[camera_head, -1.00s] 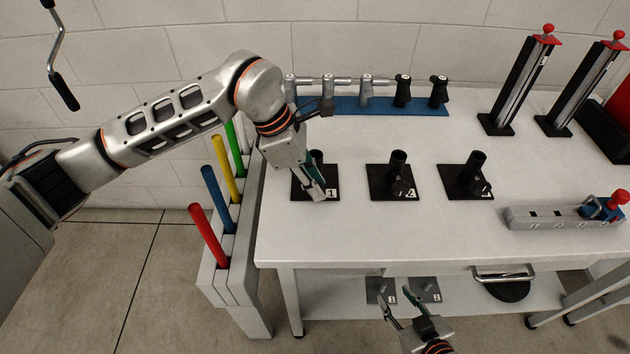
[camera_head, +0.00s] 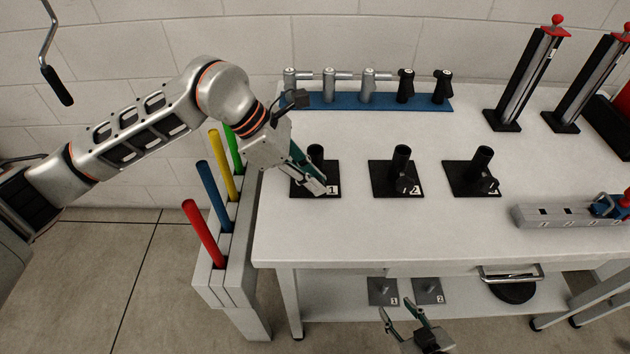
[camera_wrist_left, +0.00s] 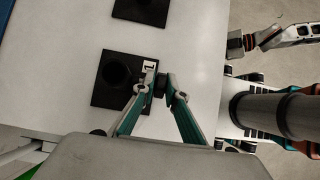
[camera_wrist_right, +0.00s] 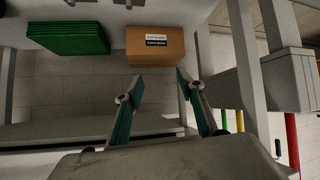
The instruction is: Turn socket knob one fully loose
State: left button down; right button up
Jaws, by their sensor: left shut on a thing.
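Socket one is a black base plate (camera_head: 300,190) marked "1" with a short black upright tube (camera_head: 316,152), at the table's left. It also shows in the left wrist view as a plate (camera_wrist_left: 105,98) and a round tube opening (camera_wrist_left: 117,72). My left gripper (camera_head: 319,185) reaches down to its front right side. In the left wrist view its fingertips close on the small dark knob (camera_wrist_left: 160,85) beside the "1" label. The fingers hide much of the knob. My right gripper (camera_head: 400,315) is open and empty below the table's front edge.
Socket two (camera_head: 398,180) and socket three (camera_head: 472,178) stand to the right. A blue rack (camera_head: 375,103) of tools is behind. Coloured rods (camera_head: 205,235) stand in a holder at the table's left edge. A cardboard box (camera_wrist_right: 155,45) lies ahead of my right gripper.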

pick_arm(q)
jog(key=shift+a+f+h+b, duration=0.2)
jog(key=shift+f+h+b, duration=0.2)
jog(key=shift+h+b, duration=1)
jog(key=shift+b, duration=0.15)
jog(key=shift+a+h+b, duration=0.1)
jog(key=shift+h+b, duration=0.4)
jog(key=shift+b, duration=0.05)
jog(key=shift+r+h, duration=0.2)
jog(key=shift+h, duration=0.1)
jog(key=shift+b, duration=0.3)
pick_arm(e)
jog(key=f, duration=0.1)
jog(key=w+d+f, duration=0.1)
jog(key=f, duration=0.1)
jog(key=shift+d, duration=0.2)
pick_arm(q)
jog(key=shift+r, duration=0.2)
jog(key=c, duration=2.3)
grip_release()
jog(key=shift+c, duration=0.2)
pick_arm(e)
jog(key=shift+f, duration=0.1)
jog(key=shift+s, duration=0.1)
